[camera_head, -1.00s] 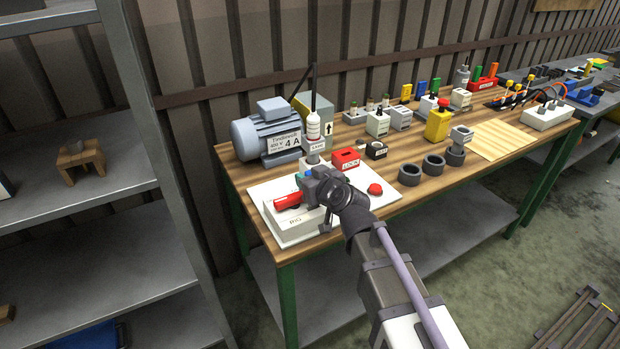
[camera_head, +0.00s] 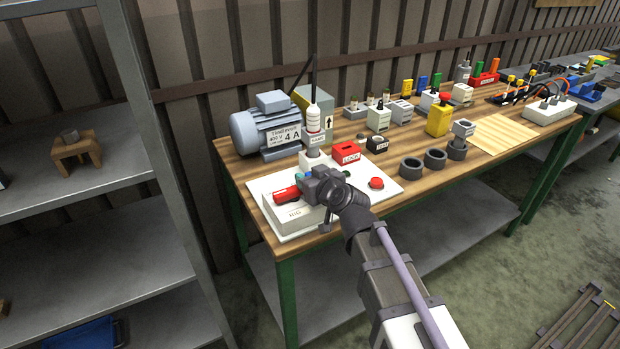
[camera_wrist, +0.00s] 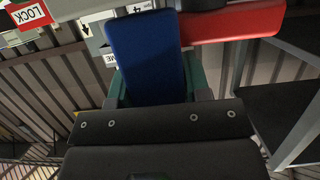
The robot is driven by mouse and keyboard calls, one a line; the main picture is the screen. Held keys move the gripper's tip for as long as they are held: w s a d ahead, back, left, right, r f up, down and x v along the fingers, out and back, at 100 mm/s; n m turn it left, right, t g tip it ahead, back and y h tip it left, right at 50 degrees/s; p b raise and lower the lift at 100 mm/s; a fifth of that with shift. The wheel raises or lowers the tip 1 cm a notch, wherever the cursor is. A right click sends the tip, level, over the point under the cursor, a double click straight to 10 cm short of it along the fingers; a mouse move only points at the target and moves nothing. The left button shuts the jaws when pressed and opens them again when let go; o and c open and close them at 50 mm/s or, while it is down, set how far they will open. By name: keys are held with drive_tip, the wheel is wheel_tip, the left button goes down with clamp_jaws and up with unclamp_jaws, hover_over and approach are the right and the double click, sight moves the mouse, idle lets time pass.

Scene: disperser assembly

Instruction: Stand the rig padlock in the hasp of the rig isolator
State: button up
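The rig isolator (camera_head: 293,215), a white box marked RIG with a red handle (camera_head: 285,194), sits on the white board at the bench's near left corner. My gripper (camera_head: 308,180) is over it, close beside the red handle. In the wrist view a blue block, apparently the rig padlock (camera_wrist: 148,55), stands out between the green-sided fingers, which look shut on it. The red handle (camera_wrist: 235,20) shows just beyond, to the right of the block. Whether the two touch cannot be told. The hasp and any shackle are hidden by my gripper and the block.
A red box marked LOCK (camera_head: 347,153) and a red button (camera_head: 376,183) are right of my gripper. Black rings (camera_head: 411,168) lie farther right. A metal shelf (camera_head: 85,190) is at left.

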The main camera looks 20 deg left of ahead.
drive_tip(key=o, duration=0.5)
drive_tip(key=p+v, duration=0.3)
drive_tip(key=v, duration=0.7)
drive_tip(key=shift+s+d+r, duration=0.2)
drive_tip(key=shift+d, duration=0.1)
drive_tip(key=s+d+f+m+g+h+p, duration=0.1)
drive_tip(key=s+d+f+m+g+h, duration=0.15)
drive_tip(key=s+d+f+g, duration=0.3)
drive_tip(key=d+f+m+g+h+p, duration=0.1)
drive_tip(key=d+m+h, duration=0.1)
drive_tip(key=d, duration=0.6)
drive_tip(key=s+d+f+m+g+h, duration=0.1)
drive_tip(key=d+m+g+h, duration=0.1)
drive_tip(key=d, duration=0.6)
drive_tip(key=d+f+m+g+h+p, duration=0.1)
drive_tip(key=d+h, duration=0.3)
drive_tip(key=d, duration=0.4)
drive_tip(key=shift+s+d+f+m+g+p, duration=0.1)
drive_tip(key=shift+s+d+m+g+p, duration=0.25)
drive_tip(key=shift+m, duration=0.5)
